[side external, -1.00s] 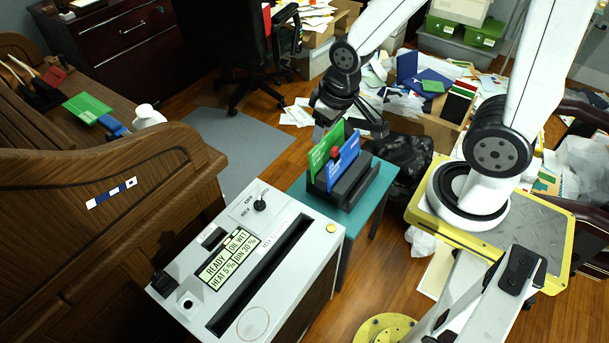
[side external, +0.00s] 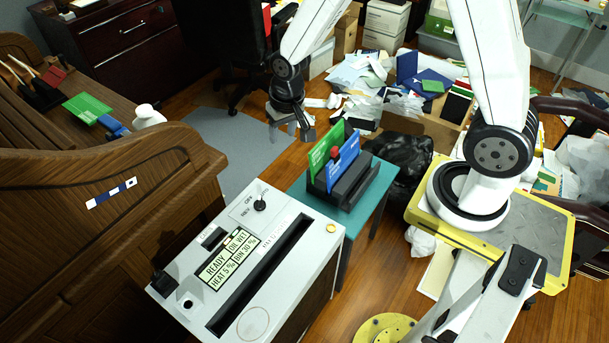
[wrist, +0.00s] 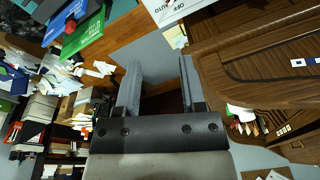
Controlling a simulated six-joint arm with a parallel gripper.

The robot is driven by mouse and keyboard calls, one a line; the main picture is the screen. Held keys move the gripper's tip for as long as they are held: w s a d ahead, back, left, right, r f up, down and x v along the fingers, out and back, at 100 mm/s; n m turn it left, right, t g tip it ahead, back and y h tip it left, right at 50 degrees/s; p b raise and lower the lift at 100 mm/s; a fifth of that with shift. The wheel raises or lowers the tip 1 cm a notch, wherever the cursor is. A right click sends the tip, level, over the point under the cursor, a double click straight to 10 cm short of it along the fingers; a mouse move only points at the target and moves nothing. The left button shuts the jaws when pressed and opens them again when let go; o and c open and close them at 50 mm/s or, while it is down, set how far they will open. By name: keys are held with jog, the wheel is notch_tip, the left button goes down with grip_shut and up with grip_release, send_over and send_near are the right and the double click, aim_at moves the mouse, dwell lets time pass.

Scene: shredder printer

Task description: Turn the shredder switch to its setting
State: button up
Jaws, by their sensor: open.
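The white shredder (side external: 300,262) stands at the lower middle of the side view, with a long dark slot and a lit panel reading READY. Its black switch knob (side external: 260,205) is on the top near the far left corner, beside printed setting labels. My gripper (side external: 290,135) hangs beyond the shredder, above and apart from the knob. In the wrist view, my gripper (wrist: 159,85) has its two fingers apart with nothing between them. A corner of the shredder's label plate (wrist: 172,8), with OFF and AUTO lettering, shows at the top of that view; the knob itself does not show.
A teal stand (side external: 364,215) beside the shredder holds a black rack with a green card (side external: 324,158) and a blue card (side external: 343,161). A wooden roll-top desk (side external: 90,215) stands on the left. A paper pile and black bag (side external: 398,165) lie behind.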

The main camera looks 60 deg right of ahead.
jog(key=w+f+m+g, duration=0.1)
jog(key=w+f+m, duration=0.3)
jog(key=w+f, duration=0.45)
jog(key=m, duration=0.4)
send_over(259, 200)
jog(key=shift+g, duration=0.4)
notch_tip(259, 200, down, 13)
jog(key=shift+r, duration=0.1)
jog(key=shift+f, duration=0.35)
jog(key=shift+f, duration=0.1)
jog(key=shift+f, duration=3.8)
grip_shut()
